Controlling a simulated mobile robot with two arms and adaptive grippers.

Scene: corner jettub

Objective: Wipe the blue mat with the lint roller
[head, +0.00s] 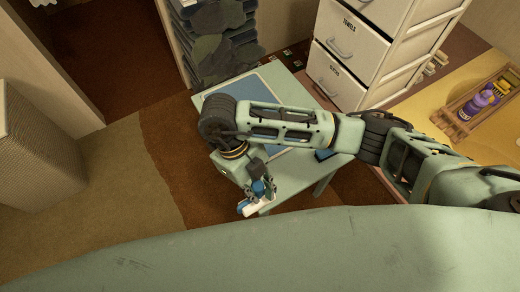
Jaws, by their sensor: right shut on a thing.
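The blue mat (254,88) lies flat on a small pale green table (298,92). My right forearm crosses over the mat and hides much of it. My right gripper (260,188) points down near the table's front left edge. It is shut on the lint roller (258,208), which shows as a small white and blue piece below the fingers. The roller appears off the mat, on the near side; whether it touches anything is unclear. My left gripper is out of view.
A small dark blue item (325,155) lies at the table's near right corner. A white drawer unit (345,60) stands behind right, and a shelf of folded dark cloths (215,45) behind left. A wooden tray (465,112) with a purple bottle (478,103) is at right.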

